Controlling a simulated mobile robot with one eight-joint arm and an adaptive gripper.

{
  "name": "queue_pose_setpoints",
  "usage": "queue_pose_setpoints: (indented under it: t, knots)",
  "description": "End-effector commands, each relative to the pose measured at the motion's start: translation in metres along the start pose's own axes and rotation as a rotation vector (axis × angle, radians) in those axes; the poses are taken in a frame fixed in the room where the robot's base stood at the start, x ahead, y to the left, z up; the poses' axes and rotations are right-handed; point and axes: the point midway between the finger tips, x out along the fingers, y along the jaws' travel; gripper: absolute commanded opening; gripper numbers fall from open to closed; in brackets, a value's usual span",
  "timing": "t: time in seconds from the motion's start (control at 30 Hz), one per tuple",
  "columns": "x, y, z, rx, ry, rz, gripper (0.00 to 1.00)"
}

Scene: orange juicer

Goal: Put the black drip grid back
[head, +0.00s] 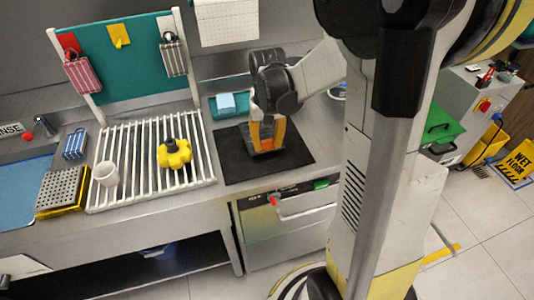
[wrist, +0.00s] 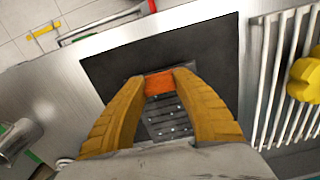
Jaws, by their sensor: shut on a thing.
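A dark perforated plate with an orange tab, which looks like the black drip grid (wrist: 167,122), is held in my gripper (wrist: 160,78). The two yellow fingers are shut on the orange tab, and the plate extends back under the gripper. Part of it is hidden by the fingers and gripper body. In the head view my gripper (head: 267,138) points down over the black mat (head: 237,170), with the plate low between the fingers. Whether the plate touches the mat I cannot tell. No juicer can be made out.
The white drying rack (head: 137,145), left of the mat, carries a yellow knob-like part (head: 174,154) and a white cup (head: 106,174). A grey perforated plate (head: 62,187) on a yellow base sits farther left. A teal tray (head: 215,113) with a light-blue block lies behind the mat.

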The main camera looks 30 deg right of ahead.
Motion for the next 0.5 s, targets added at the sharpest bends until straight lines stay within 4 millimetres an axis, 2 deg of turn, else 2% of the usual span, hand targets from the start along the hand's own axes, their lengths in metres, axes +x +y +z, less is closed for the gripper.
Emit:
queue_pose_setpoints:
  t: [0.23, 0.5]
  knots:
    - [0.037, 0.000, 0.000, 0.000, 0.000, 0.000, 0.00]
    - [0.038, 0.000, 0.000, 0.000, 0.000, 0.000, 0.00]
